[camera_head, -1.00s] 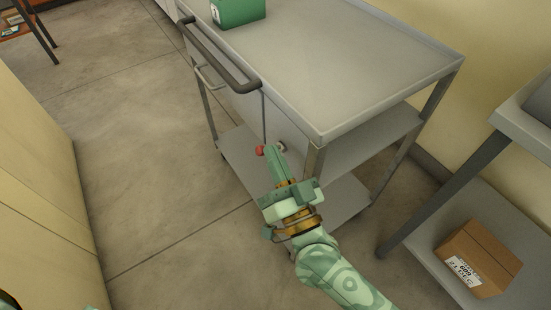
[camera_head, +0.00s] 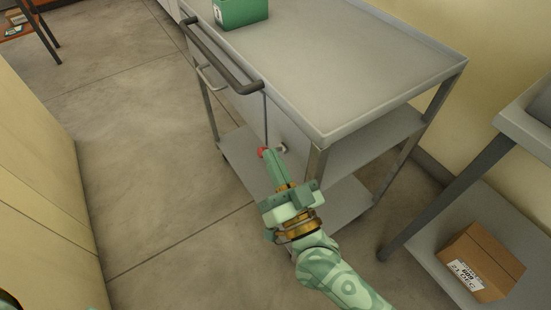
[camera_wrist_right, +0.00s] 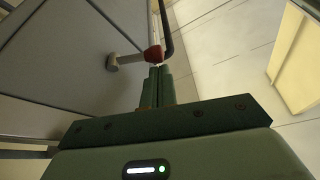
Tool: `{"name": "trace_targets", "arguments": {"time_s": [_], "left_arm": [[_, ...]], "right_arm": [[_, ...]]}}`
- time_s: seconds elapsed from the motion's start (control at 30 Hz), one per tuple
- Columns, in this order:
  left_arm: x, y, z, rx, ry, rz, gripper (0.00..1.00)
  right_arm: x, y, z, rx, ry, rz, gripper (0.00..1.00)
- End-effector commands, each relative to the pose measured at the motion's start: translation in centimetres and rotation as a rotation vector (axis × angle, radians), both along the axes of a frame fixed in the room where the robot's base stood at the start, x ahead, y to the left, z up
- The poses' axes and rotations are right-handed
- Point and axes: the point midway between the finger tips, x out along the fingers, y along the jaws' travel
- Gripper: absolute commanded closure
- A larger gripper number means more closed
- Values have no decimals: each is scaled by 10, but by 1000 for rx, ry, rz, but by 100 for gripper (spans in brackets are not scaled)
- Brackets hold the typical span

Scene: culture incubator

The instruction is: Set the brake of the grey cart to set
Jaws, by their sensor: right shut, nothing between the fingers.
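The grey cart (camera_head: 350,70) stands in the middle of the head view, with a dark push handle (camera_head: 222,58) on its left end. A brake lever with a red knob (camera_head: 263,151) sticks out from the cart's end panel below the handle. In the right wrist view the red knob (camera_wrist_right: 153,53) sits on a rod from a round grey pivot (camera_wrist_right: 113,62). My right gripper (camera_head: 268,155) is shut and empty, its fingertips right at the knob; whether they touch it I cannot tell. In the wrist view the fingertips (camera_wrist_right: 160,70) are just below the knob.
A green box (camera_head: 240,12) stands on the cart's top. At right, a grey table or rack holds a cardboard box (camera_head: 480,262) on its lower shelf. A beige cabinet (camera_head: 45,180) is at left. Open floor (camera_head: 150,150) lies between it and the cart.

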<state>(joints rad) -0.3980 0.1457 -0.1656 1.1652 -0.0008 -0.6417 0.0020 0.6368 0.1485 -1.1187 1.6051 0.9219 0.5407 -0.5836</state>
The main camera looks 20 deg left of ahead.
Motion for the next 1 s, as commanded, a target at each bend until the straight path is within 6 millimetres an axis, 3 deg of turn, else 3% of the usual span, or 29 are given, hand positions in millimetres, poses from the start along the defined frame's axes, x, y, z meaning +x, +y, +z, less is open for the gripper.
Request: {"name": "trace_targets", "arguments": {"time_s": [0.37,0.7,1.0], "left_arm": [[1,0,0,0,-1,-1,62],[4,-1,1,0,-6,-3,62],[-2,0,0,-1,0,2,62]], "right_arm": [[-2,1,-5,-54,-68,0,100],[-5,4,-17,-197,-250,0,100],[-6,5,-29,-192,-244,1,100]]}}
